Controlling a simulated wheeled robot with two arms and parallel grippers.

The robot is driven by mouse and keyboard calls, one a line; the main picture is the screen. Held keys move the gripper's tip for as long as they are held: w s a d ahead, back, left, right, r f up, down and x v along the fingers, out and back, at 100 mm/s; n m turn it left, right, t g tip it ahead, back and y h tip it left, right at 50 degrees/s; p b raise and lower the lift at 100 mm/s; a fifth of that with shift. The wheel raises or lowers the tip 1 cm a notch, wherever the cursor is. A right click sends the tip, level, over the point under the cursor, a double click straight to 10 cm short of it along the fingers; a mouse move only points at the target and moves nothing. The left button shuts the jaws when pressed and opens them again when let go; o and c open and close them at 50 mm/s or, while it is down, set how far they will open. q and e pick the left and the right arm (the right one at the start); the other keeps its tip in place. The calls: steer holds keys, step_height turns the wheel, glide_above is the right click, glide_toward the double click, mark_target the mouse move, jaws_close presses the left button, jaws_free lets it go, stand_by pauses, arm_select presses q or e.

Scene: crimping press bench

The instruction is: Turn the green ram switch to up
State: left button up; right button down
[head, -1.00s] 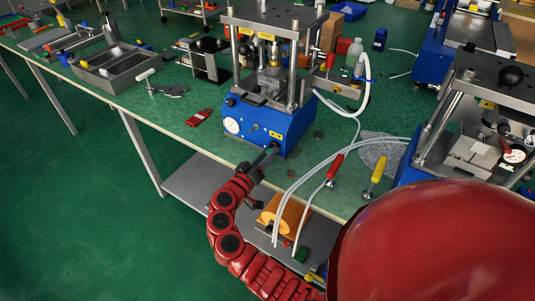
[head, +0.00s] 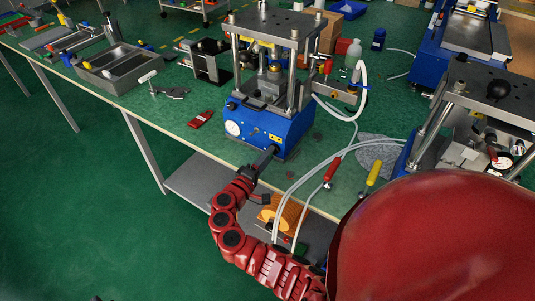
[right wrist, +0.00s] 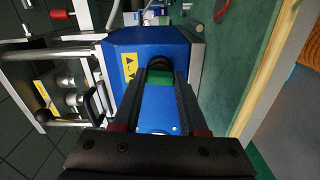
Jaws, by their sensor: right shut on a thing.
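The blue press (head: 262,124) with a dial gauge stands on the green bench. My right gripper (head: 270,153) reaches up to its front face from below, at the lower right corner. In the right wrist view, the green switch (right wrist: 158,78) sits between the two dark fingers of my right gripper (right wrist: 161,88), with a round black part behind it against the blue housing. The fingers are shut on the switch. The fingers hide the switch in the head view, and I cannot tell which way it points. My left gripper is not in view.
A red-handled tool (head: 332,171) and a yellow-handled tool (head: 373,174) stand right of the press near pale hoses. A red object (head: 201,118) lies left of it. A shelf (head: 193,184) with an orange coil (head: 287,213) is below the bench edge.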

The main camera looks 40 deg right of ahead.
steer(key=shift+n, duration=0.6)
steer(key=shift+p, duration=0.3)
steer(key=shift+c, duration=2.2)
jaws_free()
steer(key=b+v, duration=0.1)
steer(key=v, duration=1.6)
steer(key=shift+a+b, duration=0.25)
steer(key=shift+b, duration=0.1)
